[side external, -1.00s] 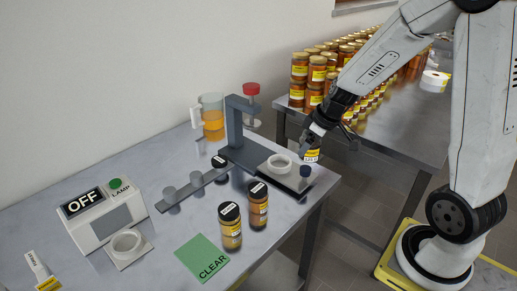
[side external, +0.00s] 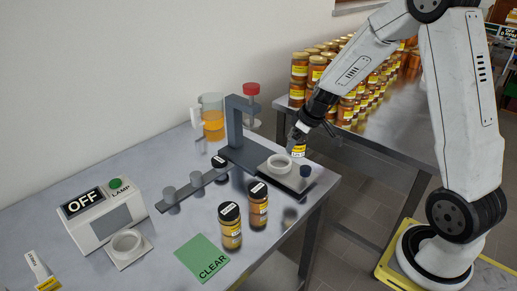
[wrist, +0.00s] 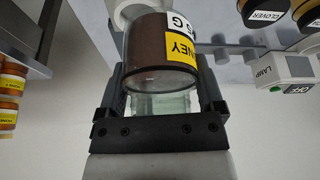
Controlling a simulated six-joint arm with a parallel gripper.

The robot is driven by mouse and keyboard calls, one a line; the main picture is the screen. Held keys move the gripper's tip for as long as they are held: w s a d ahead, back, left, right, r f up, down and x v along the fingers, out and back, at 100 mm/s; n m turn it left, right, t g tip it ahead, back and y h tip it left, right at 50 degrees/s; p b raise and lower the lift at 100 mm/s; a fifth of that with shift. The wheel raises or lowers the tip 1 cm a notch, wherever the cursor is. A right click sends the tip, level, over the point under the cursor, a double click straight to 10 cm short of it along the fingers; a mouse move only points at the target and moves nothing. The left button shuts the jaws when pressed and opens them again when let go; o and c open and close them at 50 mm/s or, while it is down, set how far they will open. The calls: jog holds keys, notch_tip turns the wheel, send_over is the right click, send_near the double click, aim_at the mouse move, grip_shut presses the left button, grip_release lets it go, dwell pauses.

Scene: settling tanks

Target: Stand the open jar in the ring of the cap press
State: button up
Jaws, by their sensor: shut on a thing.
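My gripper (side external: 300,131) is shut on the open jar (side external: 297,147), which has a yellow and white label. It holds the jar in the air, just behind and a little right of the ring. The cap press (side external: 235,125) stands on the bench, a dark grey upright on a flat base. Its white ring (side external: 280,165) looks empty. In the wrist view a white round part, probably the ring (wrist: 122,12), shows partly behind the jar.
Two capped jars (side external: 231,228) (side external: 258,205) stand in front of the press. A grey cap rail (side external: 185,190), a lamp box (side external: 97,212) reading OFF and a green CLEAR mat (side external: 203,258) lie left. Stacked jars (side external: 300,72) fill the back table.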

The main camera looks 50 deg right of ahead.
jog(key=w+f, duration=0.2)
jog(key=w+d+f, duration=0.1)
jog(key=w, duration=0.1)
jog(key=w+f, duration=0.2)
jog(key=shift+w+d+f, duration=0.15)
jog(key=shift+d+f, duration=0.2)
jog(key=shift+d, duration=0.05)
jog(key=shift+w+d+f, duration=0.1)
jog(key=shift+w+f, duration=0.3)
jog(key=shift+f, duration=0.05)
jog(key=shift+w+d+f, duration=0.1)
jog(key=shift+w+f, duration=0.15)
jog(key=shift+f, duration=1.6)
